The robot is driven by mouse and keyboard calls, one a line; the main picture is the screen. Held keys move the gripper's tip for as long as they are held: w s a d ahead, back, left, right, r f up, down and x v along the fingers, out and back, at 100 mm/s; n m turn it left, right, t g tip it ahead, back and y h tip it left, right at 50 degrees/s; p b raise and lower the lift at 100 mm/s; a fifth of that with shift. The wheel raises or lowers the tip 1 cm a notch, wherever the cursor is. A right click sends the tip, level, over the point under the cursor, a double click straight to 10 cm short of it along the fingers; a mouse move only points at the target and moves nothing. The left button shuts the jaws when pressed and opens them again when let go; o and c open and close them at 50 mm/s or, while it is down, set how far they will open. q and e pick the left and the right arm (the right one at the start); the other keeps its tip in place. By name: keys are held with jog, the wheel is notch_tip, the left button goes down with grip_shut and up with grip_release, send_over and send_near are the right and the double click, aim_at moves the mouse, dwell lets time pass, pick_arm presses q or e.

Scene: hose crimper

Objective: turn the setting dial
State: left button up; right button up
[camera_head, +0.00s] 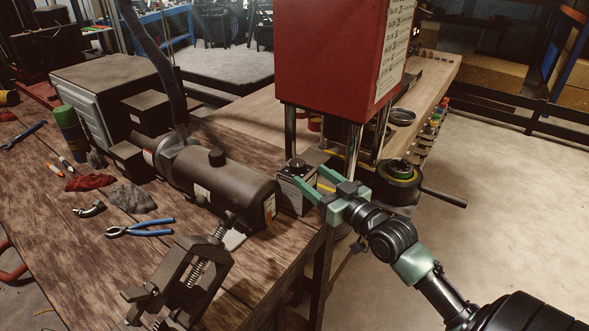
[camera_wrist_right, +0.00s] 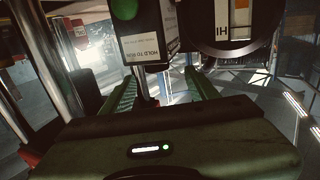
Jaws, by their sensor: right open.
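In the head view, a small box (camera_head: 293,196) with a dark round knob (camera_head: 297,164) on top stands by the press. My right gripper (camera_head: 310,178) is open, its green fingers right at this box. In the wrist view its fingers (camera_wrist_right: 161,90) are apart, below the dial and control box; contact cannot be told. My left gripper is out of view.
A red press housing (camera_head: 330,50) on metal posts stands above and behind the gripper. A dark cylinder (camera_head: 230,185) lies left of the box. A black handle (camera_head: 442,197) sticks out at right. A spring clamp (camera_head: 180,280) and blue pliers (camera_head: 140,228) are on the wooden bench.

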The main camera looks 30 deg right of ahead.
aim_at(303, 167)
jog(key=shift+w+r, duration=0.1)
jog(key=shift+w, duration=0.05)
jog(key=w+p, duration=0.2)
jog(key=w, duration=0.4)
jog(key=shift+w, duration=0.55)
grip_shut()
jog(key=n+y+b, duration=0.1)
jog(key=b, duration=0.2)
jog(key=shift+d+b, duration=0.1)
jog(key=shift+b, duration=0.2)
jog(key=shift+y+b, duration=0.6)
jog(key=shift+b, duration=0.15)
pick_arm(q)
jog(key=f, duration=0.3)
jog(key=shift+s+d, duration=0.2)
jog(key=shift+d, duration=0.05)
